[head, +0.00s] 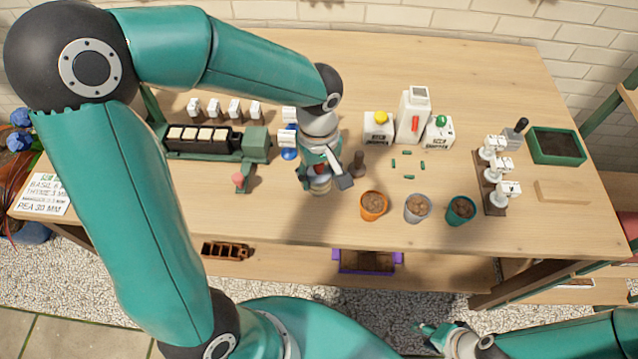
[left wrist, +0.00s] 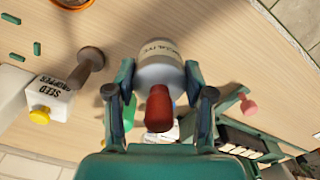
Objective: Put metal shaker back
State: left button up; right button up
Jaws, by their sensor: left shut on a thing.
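My left gripper (head: 322,175) is over the middle of the table. In the left wrist view the left gripper (left wrist: 160,95) has its fingers on both sides of the metal shaker (left wrist: 160,70), a grey-white cylinder with a partly readable label and a red-brown knob. In the head view the shaker (head: 320,186) shows only in part below the gripper. I cannot tell whether its base touches the table. My right gripper (head: 430,336) is low at the bottom right, in front of the table, and its fingers are too small to judge.
A brown wooden tamper (head: 358,169) stands right of the left gripper. Orange (head: 373,212), grey (head: 418,215) and teal (head: 460,218) pots stand along the front. White dispensers (head: 412,120) are behind. A green rack (head: 258,143) is at left, white-topped stand (head: 493,195) at right.

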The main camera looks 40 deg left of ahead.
aim_at(319, 187)
pick_arm(q)
jog(key=shift+f, duration=2.25)
jog(key=shift+f, duration=0.15)
jog(key=o, duration=1)
jog(key=shift+c, duration=0.2)
notch_tip(319, 187, up, 12)
jog(key=shift+s+r, duration=0.1)
jog(key=shift+r, duration=0.05)
